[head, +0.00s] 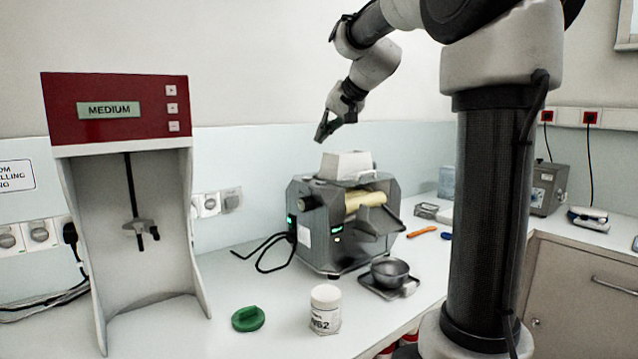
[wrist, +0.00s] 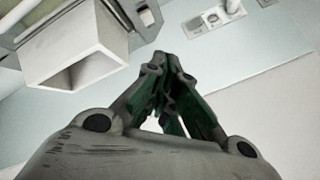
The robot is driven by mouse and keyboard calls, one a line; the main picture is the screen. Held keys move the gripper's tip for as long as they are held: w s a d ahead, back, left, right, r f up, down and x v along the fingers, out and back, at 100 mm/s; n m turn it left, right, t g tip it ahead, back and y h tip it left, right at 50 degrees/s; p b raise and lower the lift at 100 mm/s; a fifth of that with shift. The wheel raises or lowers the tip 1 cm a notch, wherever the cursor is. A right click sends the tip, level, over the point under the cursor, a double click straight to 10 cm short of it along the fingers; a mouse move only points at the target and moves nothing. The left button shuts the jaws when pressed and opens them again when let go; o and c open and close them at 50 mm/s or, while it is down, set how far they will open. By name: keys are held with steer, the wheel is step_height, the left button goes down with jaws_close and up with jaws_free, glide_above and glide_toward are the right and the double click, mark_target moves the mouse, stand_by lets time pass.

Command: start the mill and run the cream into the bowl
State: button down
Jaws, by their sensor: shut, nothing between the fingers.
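The grey mill (head: 318,240) stands on the bench with green lit displays on its side and front. A white hopper (head: 345,163) sits on its top; its empty-looking mouth shows at the upper left of the wrist view (wrist: 75,72). Pale yellow rollers or cream (head: 365,200) show below the hopper; I cannot tell which. A sloping grey apron (head: 378,226) points toward the metal bowl (head: 390,270), which stands at the mill's front right. My gripper (head: 320,136) is shut and empty, just above and left of the hopper, apart from it; its fingertips meet in the wrist view (wrist: 172,62).
A small tray or scale (head: 409,290) lies under the bowl. A white jar (head: 326,310) and green lid (head: 248,319) stand in front. A red-topped mixer (head: 115,110) is at left. An orange tool (head: 422,231) lies right of the mill. A black cable (head: 262,248) loops left of it.

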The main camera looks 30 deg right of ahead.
mark_target(321, 182)
steer(key=shift+f, duration=0.1)
steer(key=shift+f, duration=4.35)
steer(key=shift+f, duration=0.4)
steer(key=shift+f, duration=0.35)
steer(key=shift+r, duration=0.8)
steer(key=shift+r, duration=0.1)
